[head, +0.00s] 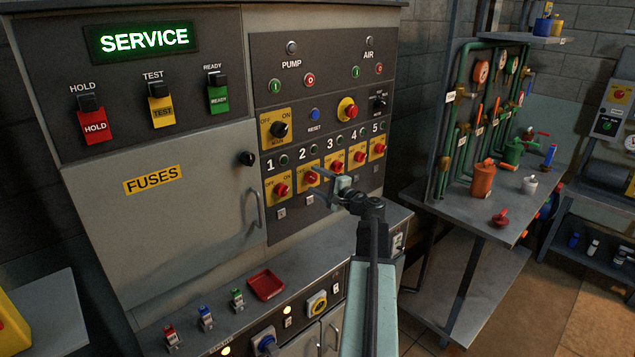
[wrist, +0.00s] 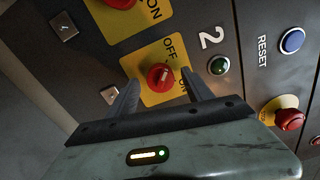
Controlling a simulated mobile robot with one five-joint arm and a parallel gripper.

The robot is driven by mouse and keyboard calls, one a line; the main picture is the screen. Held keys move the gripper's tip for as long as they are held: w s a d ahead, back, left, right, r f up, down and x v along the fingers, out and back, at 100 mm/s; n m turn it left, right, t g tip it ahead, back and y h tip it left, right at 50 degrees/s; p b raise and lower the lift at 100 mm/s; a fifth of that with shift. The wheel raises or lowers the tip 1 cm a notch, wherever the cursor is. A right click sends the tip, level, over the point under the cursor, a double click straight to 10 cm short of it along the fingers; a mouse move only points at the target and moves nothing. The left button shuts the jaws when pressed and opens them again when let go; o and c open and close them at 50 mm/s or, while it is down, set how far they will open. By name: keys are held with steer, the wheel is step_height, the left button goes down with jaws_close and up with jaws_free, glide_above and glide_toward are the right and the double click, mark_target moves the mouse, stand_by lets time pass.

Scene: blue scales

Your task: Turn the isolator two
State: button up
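Isolator two is a red knob (wrist: 160,77) on a yellow plate marked OFF and ON, with the number 2 beside it. In the wrist view it sits between my two fingertips. My gripper (wrist: 157,88) is open, with one dark finger on each side of the knob; I cannot tell whether either finger touches it. A pale line shows on the knob, but which word it points to is unclear. In the head view my gripper (head: 318,175) is in front of the isolator two plate (head: 303,165) and partly covers it.
Isolator one (head: 281,189) is left of it and isolator three (head: 334,168) is right of it. A MAIN switch (head: 279,130), a blue reset button (head: 314,114) and a red emergency button (head: 347,110) are above. A lit SERVICE sign (head: 144,39) is at upper left.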

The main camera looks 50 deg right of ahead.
steer(key=s, duration=0.7)
steer(key=shift+s+a, duration=0.3)
steer(key=shift+s, duration=0.1)
